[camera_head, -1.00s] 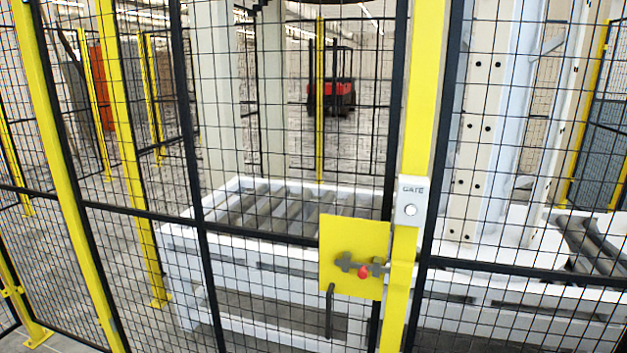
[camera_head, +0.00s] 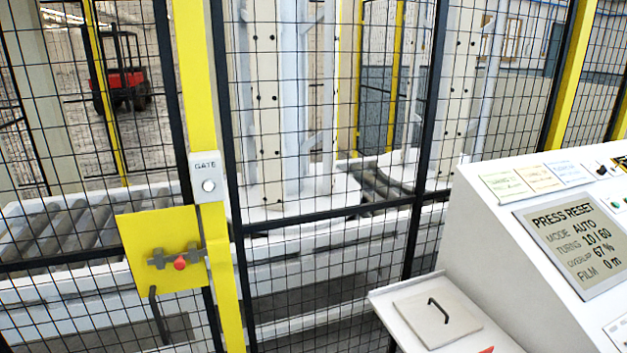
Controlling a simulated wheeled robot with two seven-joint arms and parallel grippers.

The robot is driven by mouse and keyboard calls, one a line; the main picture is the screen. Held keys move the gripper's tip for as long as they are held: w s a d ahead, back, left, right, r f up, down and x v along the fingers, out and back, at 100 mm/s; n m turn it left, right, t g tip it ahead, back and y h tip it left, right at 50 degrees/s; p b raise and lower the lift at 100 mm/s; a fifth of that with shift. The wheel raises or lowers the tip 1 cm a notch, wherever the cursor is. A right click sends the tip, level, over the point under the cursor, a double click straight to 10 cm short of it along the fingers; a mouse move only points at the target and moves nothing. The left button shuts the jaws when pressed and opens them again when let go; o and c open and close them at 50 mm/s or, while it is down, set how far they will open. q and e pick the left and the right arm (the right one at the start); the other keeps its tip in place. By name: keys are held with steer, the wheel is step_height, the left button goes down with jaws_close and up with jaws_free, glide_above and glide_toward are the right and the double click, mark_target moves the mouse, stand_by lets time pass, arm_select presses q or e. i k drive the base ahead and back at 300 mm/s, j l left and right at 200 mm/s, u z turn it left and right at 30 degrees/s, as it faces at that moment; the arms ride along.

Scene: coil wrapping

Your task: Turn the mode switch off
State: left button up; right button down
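A white control console (camera_head: 485,230) stands at the right of the head view, cut off by the right edge. A black knob or switch and a green button (camera_head: 617,203) show partly at the console's far right edge. I cannot tell whether the black one is the mode switch. Neither of my grippers is in view.
A yellow and black mesh fence with a GATE box (camera_head: 207,178) and a yellow latch plate (camera_head: 163,249) stands ahead. A roller conveyor (camera_head: 60,225) lies behind it. A red forklift (camera_head: 122,85) is far back. A handled tray or lid (camera_head: 437,318) juts from the console.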

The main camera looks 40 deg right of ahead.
mark_target(602, 170)
steer(key=z, duration=2.1)
